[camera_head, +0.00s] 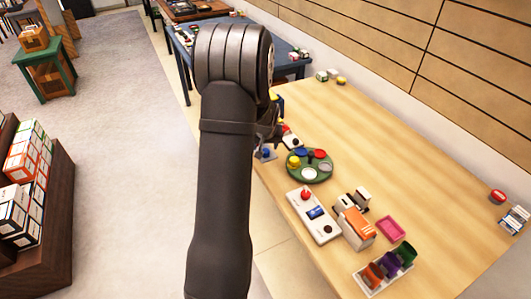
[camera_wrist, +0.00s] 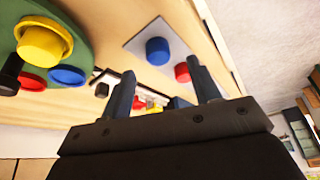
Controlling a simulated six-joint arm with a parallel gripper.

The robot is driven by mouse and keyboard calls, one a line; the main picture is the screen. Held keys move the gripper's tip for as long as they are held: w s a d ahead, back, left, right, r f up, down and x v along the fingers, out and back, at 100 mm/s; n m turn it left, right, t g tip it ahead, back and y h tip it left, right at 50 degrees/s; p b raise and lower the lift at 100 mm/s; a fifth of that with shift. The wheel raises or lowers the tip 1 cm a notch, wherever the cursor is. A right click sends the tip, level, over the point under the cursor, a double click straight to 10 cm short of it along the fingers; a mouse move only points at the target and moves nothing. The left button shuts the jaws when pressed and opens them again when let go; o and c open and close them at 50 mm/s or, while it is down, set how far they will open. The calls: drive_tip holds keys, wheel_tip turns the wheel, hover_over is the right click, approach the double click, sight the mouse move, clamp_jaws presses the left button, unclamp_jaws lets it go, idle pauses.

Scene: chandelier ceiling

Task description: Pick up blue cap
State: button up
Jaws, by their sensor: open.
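A round green tray (camera_head: 313,180) on the wooden table holds several round caps, among them a blue cap (camera_head: 302,152) near its far side. In the wrist view the blue cap (camera_wrist: 67,76) lies at the left, beside a yellow cap (camera_wrist: 44,42) and a red cap (camera_wrist: 30,80). Another blue round piece (camera_wrist: 157,51) stands on a flat grey plate (camera_wrist: 140,40). My gripper (camera_wrist: 160,66) is open and empty, its fingers apart below that plate in the picture. In the head view my arm partly hides my gripper (camera_head: 270,131), which is above the table's left edge.
A white box with a red knob (camera_head: 306,195), an orange-topped box (camera_head: 358,222), a pink tray (camera_head: 391,229) and a rack of coloured pieces (camera_head: 384,272) stand nearer on the table. The table's right side is mostly clear. A wall runs along its far side.

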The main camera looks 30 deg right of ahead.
sight(266, 151)
drive_tip(key=x, duration=0.4)
drive_tip(key=shift+s+f, duration=0.1)
drive_tip(key=shift+s, duration=0.1)
drive_tip(key=shift+c, duration=0.5)
drive_tip(key=c, duration=1)
